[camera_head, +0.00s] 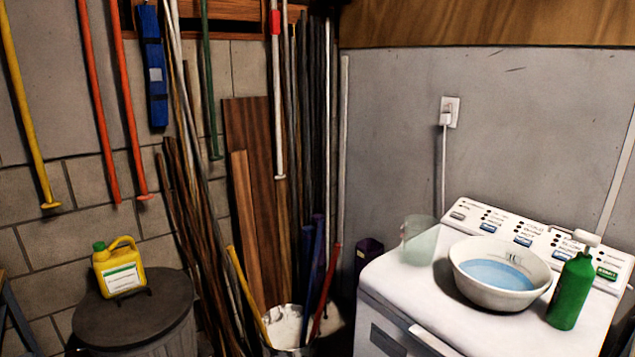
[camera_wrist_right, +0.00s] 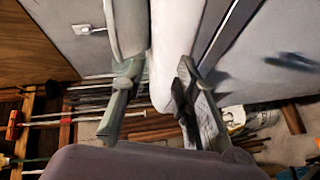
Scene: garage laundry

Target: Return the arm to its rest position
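Neither of my arms shows in the head view, and my left gripper is in no view. In the right wrist view my right gripper (camera_wrist_right: 157,78) has its two fingers spread apart, with nothing clearly held between them. Pale surfaces, probably the white washing machine, show behind and between the fingers. A grey-green shape lies by the left finger; I cannot tell whether it is the clear cup. In the head view the washing machine (camera_head: 385,290) stands at the right.
On the machine are a clear cup (camera_head: 418,241), a white bowl (camera_head: 472,291) of bluish liquid and a green bottle (camera_head: 570,292). A yellow jug (camera_head: 119,268) stands on a dark bin (camera_head: 170,318). Poles and boards lean in the corner, some in a white bucket (camera_head: 286,330).

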